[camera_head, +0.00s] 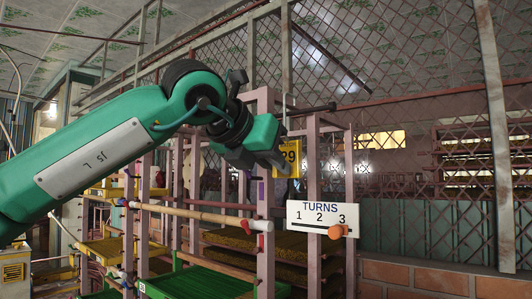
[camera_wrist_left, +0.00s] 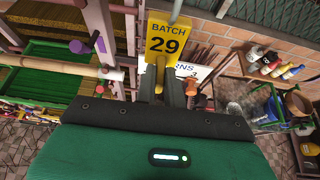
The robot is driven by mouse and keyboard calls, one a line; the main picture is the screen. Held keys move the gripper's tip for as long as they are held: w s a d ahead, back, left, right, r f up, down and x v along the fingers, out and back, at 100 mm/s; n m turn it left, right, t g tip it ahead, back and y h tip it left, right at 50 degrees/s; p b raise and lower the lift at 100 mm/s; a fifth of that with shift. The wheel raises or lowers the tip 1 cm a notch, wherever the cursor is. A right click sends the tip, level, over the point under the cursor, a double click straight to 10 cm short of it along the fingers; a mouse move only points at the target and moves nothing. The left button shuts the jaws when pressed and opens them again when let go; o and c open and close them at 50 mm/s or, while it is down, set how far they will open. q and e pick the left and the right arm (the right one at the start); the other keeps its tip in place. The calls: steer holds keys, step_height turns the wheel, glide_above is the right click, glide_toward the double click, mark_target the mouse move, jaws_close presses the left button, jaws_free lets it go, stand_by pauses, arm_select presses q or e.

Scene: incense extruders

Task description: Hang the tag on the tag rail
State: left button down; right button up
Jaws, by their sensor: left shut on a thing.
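The yellow tag (camera_head: 289,158) reads "BATCH 29" in the left wrist view (camera_wrist_left: 166,38). My left gripper (camera_head: 276,164) is shut on its lower end; the dark fingers (camera_wrist_left: 161,82) close around a yellow stem below the plate. The tag is upright. A thin pale wire hook (camera_head: 287,103) rises above it in the head view. A dark rod (camera_head: 312,109), likely the tag rail, runs beside the hook near the top of the pink rack posts. I cannot tell whether the hook touches the rod. My right gripper is not in view.
A white "TURNS 1 2 3" board (camera_head: 322,217) with an orange knob (camera_head: 336,232) is below the tag. A bamboo pole (camera_head: 205,216) crosses the pink rack post (camera_head: 265,190). Green trays (camera_head: 188,284) lie low. Bottles (camera_wrist_left: 280,68) stand on a shelf at right.

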arm_select(q)
steer(key=shift+w+d+r, duration=0.15)
steer(key=shift+w+d, duration=0.15)
steer(key=shift+w, duration=0.05)
steer(key=shift+w+f+b, duration=0.1)
steer(key=shift+f+b, duration=0.2)
steer(key=shift+f, duration=0.3)
steer(key=shift+f+b, duration=0.75)
steer(key=shift+b, duration=0.1)
steer(key=c, duration=1.1)
jaws_free()
